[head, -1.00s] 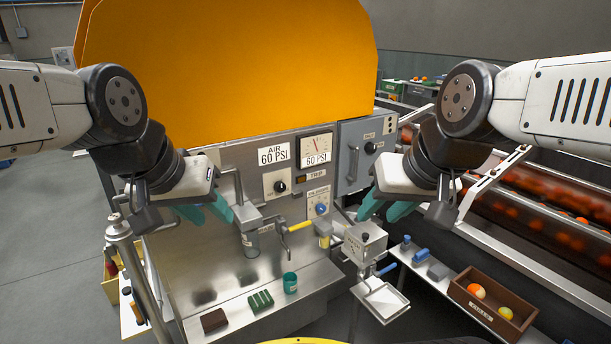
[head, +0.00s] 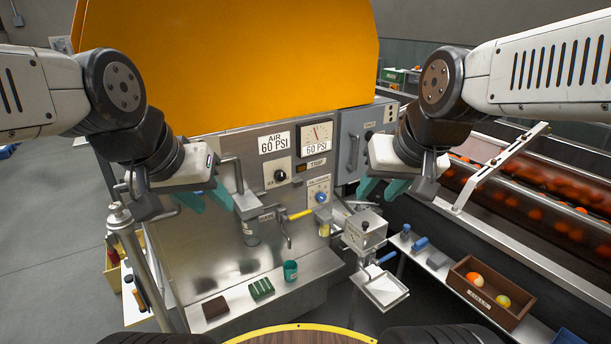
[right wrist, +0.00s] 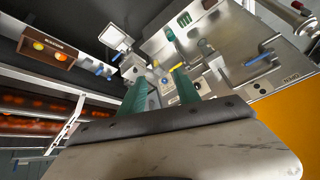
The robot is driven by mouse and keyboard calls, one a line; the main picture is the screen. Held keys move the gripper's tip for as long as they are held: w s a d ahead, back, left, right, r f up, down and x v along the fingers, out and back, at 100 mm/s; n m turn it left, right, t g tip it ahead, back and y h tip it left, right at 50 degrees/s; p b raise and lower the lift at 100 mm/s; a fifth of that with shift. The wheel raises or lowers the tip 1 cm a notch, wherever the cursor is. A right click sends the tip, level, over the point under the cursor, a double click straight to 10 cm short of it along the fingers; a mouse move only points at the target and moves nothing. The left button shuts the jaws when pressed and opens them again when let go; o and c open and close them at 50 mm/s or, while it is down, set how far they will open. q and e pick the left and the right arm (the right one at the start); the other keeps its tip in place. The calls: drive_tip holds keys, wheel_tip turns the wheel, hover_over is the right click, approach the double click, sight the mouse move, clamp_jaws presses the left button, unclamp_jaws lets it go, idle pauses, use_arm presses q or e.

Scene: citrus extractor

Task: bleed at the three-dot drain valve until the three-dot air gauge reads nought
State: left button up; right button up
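The dial gauge (head: 317,134) sits on the grey machine panel, its needle near the top and a "60 PSI" label below. A yellow-handled valve (head: 301,214) with a downward spout sits under the panel; dot marks are too small to read. My left gripper (head: 205,201) is open and empty, left of this valve, in front of the panel's left part. My right gripper (head: 382,189) is open and empty, to the valve's upper right; its spread teal fingers also show in the right wrist view (right wrist: 160,92).
A metal box with a white tray (head: 383,289) stands right of the bench. A teal cup (head: 290,271), green block (head: 261,289) and brown block (head: 215,308) lie along the bench's front. A fruit crate (head: 490,291) is at right. A post (head: 140,255) rises at left.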

drive_tip(key=w+f+h, duration=0.1)
drive_tip(key=w+f, duration=0.4)
drive_tip(key=w, duration=0.6)
drive_tip(key=m+t+y, duration=0.1)
drive_tip(key=m+y, duration=0.3)
drive_tip(key=y, duration=0.1)
approach(304, 214)
drive_tip(key=s+r, duration=0.2)
drive_tip(key=s, duration=0.4)
drive_tip(key=w+a+f+m+t+y, duration=0.1)
drive_tip(key=w+f+m+t+y, duration=0.1)
drive_tip(key=w+f+m+t, duration=0.5)
drive_tip(key=shift+m+g, duration=0.4)
drive_tip(key=shift+m, duration=0.3)
drive_tip(key=x, duration=0.7)
drive_tip(key=shift+s+a+f, duration=0.25)
drive_tip(key=shift+s+f, duration=0.05)
drive_tip(key=shift+f, duration=0.05)
drive_tip(key=shift+c, duration=0.2)
clamp_jaws()
